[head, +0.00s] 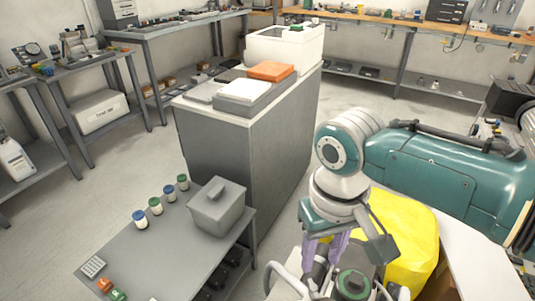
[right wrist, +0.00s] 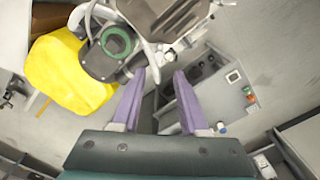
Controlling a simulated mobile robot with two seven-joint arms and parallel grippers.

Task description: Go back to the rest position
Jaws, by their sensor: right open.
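My right gripper (head: 338,243) is in the lower right of the head view, pointing down near the compressor head with the green ring (head: 353,283). In the right wrist view its two purple fingers (right wrist: 160,90) are apart with nothing between them. The green ring (right wrist: 116,41) and its grey housing show beyond the fingers, up and to the left. My right arm bends above in white and teal. My left gripper does not show in the head view.
A low grey table (head: 165,245) with several small jars and a lidded grey box (head: 217,207) stands left. A grey cabinet (head: 245,150) stands behind. Open floor lies at left.

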